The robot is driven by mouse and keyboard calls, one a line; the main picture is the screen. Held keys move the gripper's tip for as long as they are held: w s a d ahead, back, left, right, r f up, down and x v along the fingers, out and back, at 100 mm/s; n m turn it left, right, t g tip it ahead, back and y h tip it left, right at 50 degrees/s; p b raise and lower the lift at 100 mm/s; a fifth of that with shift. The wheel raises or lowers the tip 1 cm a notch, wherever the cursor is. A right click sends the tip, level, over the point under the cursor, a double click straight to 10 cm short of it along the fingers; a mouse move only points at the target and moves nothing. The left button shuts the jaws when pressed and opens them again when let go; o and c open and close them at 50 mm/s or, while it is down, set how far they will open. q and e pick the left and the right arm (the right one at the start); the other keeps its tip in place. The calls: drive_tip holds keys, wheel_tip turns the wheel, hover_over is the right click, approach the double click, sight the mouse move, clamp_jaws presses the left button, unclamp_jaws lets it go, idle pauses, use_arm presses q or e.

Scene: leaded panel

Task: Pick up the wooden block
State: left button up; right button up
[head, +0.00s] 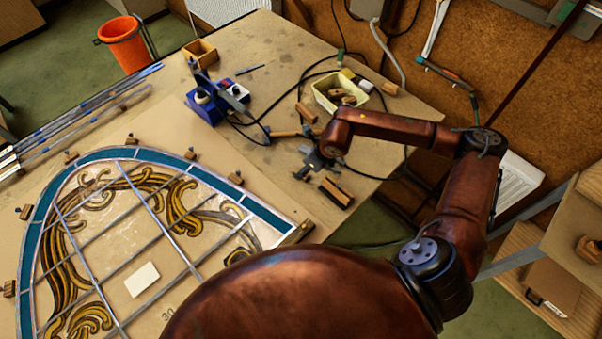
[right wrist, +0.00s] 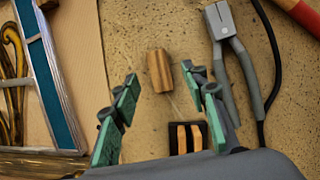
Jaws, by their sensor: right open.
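The wooden block (right wrist: 159,70) is a small brown piece with striped grain. It lies on the speckled worktop in the right wrist view, ahead of and between the fingertips of my right gripper (right wrist: 160,90). The green-padded fingers are spread apart with nothing between them; the block looks apart from both. In the head view, my right gripper (head: 308,165) is low over the worktop, and I cannot clearly make out this block near it. My left gripper is in neither view.
A black holder with wooden strips (head: 336,192) sits close to the right gripper. Grey-handled pliers (right wrist: 235,60) lie to the block's right. The leaded panel (head: 150,225) lies at left. A cream box (head: 325,95) with wooden pieces and dark cables stand farther back.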

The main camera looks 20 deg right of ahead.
drive_tip(key=x, duration=0.3)
drive_tip(key=shift+f, duration=0.2)
drive_tip(key=c, duration=1)
